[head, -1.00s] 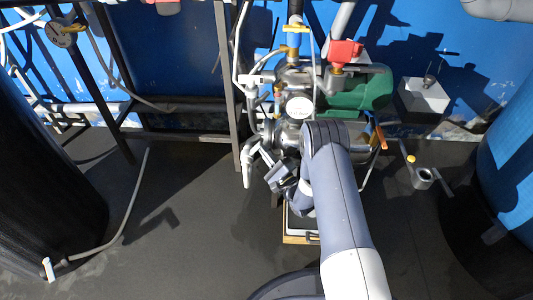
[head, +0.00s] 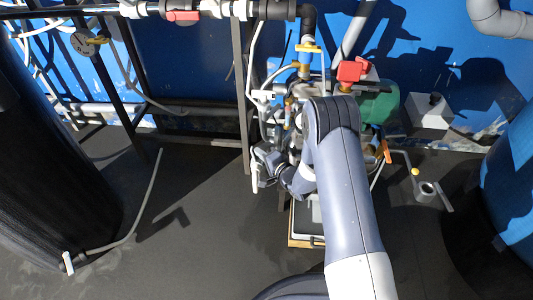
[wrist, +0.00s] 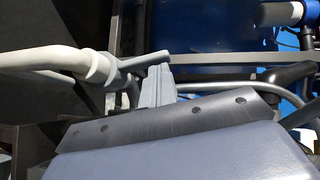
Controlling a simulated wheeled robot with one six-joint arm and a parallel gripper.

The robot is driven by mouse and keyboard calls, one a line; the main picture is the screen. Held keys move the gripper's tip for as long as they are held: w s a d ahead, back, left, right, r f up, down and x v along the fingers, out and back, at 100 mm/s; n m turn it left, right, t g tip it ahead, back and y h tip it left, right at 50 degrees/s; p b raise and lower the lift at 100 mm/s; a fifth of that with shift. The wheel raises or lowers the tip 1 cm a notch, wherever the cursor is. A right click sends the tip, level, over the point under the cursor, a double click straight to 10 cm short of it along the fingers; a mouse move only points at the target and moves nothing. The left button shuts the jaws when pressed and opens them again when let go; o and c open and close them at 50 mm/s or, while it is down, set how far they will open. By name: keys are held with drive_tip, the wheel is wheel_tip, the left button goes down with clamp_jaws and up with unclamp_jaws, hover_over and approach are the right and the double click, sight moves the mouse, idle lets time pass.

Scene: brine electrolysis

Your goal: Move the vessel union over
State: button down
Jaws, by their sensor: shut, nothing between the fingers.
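A pale grey pipe ends in a ribbed collar (wrist: 98,68) at the left of the wrist view, with a short dark grey stub beyond it. This looks like the vessel union, though I cannot be sure. In the head view a pale vertical pipe (head: 255,178) hangs left of the pump cluster, beside my gripper (head: 262,158). In the wrist view my gripper (wrist: 157,85) is shut and empty. Its fingertips are close to the right of the collar and overlap the stub in the picture; I cannot tell whether they touch.
My arm hides much of the pump with its green motor (head: 378,106). A red-handled valve (head: 352,70) stands above it. A dark upright post (head: 242,100) stands to the left. A black tank (head: 50,170) and a blue tank (head: 510,150) flank open dark floor (head: 200,225).

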drive_tip(key=a+n+g+h, duration=0.1)
drive_tip(key=a+n+h, duration=0.1)
drive_tip(key=shift+a+r+h+p, duration=0.1)
drive_tip(key=shift+a+h+p, duration=0.2)
drive_tip(key=shift+a+p, duration=0.1)
drive_tip(key=shift+a, duration=0.4)
drive_tip(key=shift+w, duration=0.1)
idle(0.3)
